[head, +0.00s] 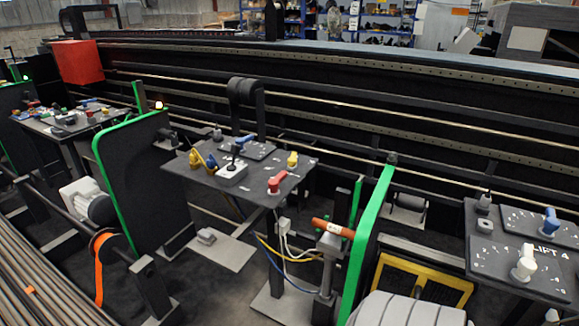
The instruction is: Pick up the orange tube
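The orange tube (333,228) is a short, orange-red cylinder right of the picture's centre. It lies nearly level, tilted slightly down to the right, at the top of a grey metal post (327,265). Its right end is close to a green-edged dark panel (368,245); I cannot tell whether they touch. Neither of my grippers shows in the head view.
A dark control table (215,172) with coloured switches stands left of the tube. Yellow and white cables (285,245) hang beside the post. Another control panel (500,265) is at right. A yellow frame (425,270) and a grey ribbed cylinder (410,310) lie right of the green-edged panel.

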